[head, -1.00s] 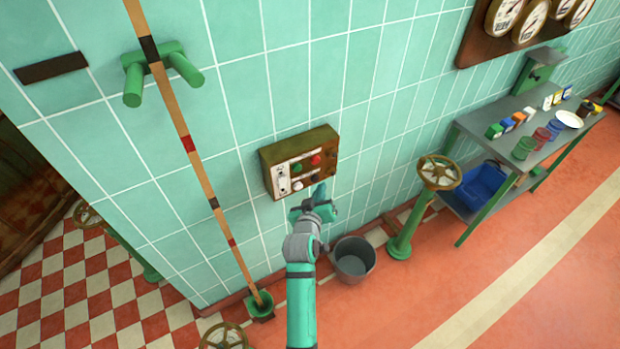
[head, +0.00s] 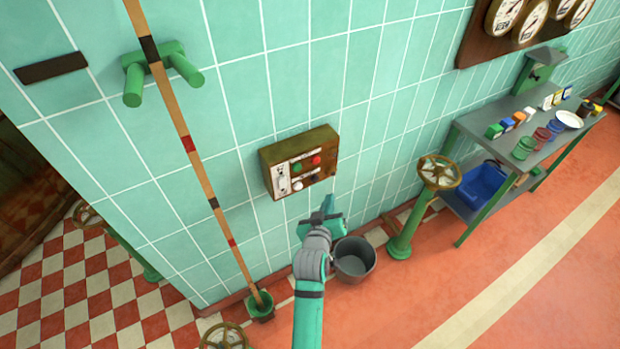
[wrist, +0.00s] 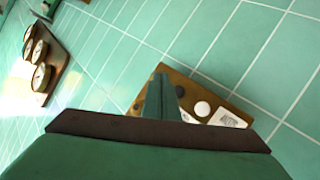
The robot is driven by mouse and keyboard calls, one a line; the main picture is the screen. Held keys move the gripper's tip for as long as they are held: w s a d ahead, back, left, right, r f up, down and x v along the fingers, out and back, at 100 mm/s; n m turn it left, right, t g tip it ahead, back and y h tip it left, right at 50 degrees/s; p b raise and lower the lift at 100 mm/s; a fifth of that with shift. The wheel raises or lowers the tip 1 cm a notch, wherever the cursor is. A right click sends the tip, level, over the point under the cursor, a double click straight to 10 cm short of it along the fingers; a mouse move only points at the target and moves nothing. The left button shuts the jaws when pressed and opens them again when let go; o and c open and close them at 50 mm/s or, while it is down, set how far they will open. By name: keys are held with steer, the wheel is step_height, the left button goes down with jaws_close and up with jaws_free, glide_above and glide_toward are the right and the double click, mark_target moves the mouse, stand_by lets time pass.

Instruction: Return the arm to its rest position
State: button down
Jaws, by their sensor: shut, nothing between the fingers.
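My gripper (head: 328,206) is in the middle of the head view, at the end of my teal arm. It is shut and empty, in front of the wall just below the control box (head: 300,162) and apart from it. The box is brown with a pale panel, a red button, a green button, a white knob and dark knobs. In the wrist view the shut fingers (wrist: 161,98) stand in front of the box (wrist: 190,88) and hide part of its face.
A grey bucket (head: 354,259) stands on the floor close to my forearm. A green valve post (head: 408,232) is to its right, then a metal table (head: 490,130) with coloured cans. A long striped pole (head: 190,150) leans on the wall at left. The red floor at lower right is clear.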

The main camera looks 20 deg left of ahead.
stand_by(0.6)
steer(key=s+d+f+m, duration=0.1)
steer(key=s+d+f, duration=0.15)
steer(key=s, duration=0.45)
steer(key=s+d+f+m, duration=0.15)
steer(key=s+d, duration=0.25)
steer(key=s, duration=0.4)
steer(key=s+d+f+m, duration=0.1)
steer(key=s+d+f, duration=0.2)
steer(key=s, duration=0.4)
steer(key=s+d+r+m+h, duration=0.1)
steer(key=s+d+r+m, duration=0.1)
steer(key=s, duration=0.8)
steer(key=s+d+r+m+t+h, duration=0.1)
steer(key=s+d+r, duration=0.4)
steer(key=s, duration=0.6)
step_height(320, 180, up, 2)
steer(key=shift+r+m, duration=0.15)
steer(key=shift+m, duration=0.2)
